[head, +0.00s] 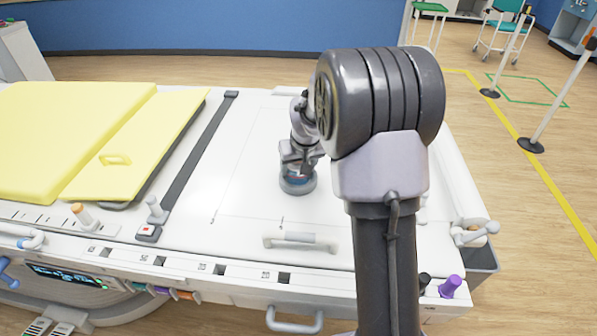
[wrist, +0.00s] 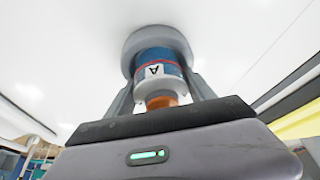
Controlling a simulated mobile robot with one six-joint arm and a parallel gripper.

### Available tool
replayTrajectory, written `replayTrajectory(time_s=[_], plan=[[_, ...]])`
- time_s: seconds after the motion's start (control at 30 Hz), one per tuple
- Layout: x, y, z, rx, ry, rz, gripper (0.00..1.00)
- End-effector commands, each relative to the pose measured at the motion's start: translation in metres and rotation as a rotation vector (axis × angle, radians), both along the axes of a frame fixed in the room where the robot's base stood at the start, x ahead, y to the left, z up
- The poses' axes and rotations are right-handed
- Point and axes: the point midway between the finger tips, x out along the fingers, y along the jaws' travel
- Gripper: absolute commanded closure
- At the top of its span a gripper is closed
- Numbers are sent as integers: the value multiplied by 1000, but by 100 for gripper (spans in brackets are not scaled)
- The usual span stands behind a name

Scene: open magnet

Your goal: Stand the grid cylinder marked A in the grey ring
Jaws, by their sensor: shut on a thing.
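The grid cylinder marked A (wrist: 157,58) shows upside down in the wrist view. It has a blue body, a red stripe, a white label with an A and an orange end (wrist: 161,102) toward my gripper. My gripper (head: 302,160) is shut on it, one finger on each side. The cylinder's far end is at the grey ring (wrist: 133,42), with the ring's rim around it; how deep it sits is hidden. In the head view the grey ring (head: 297,187) rests on the white top, directly below my gripper, and the cylinder looks upright.
The white table top (head: 240,180) is clear around the ring. A white handle (head: 300,241) stands nearer the front edge. A dark strip (head: 190,165) and yellow pads (head: 70,140) lie to the left. A lever (head: 475,232) is at the right corner.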

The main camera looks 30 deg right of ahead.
Motion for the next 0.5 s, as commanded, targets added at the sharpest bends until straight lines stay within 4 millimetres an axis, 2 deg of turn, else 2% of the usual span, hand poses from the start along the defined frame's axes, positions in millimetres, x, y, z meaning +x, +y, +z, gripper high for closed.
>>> replayTrajectory(time_s=[0.5], plan=[[-6,2,-22,8,23,-1,94]])
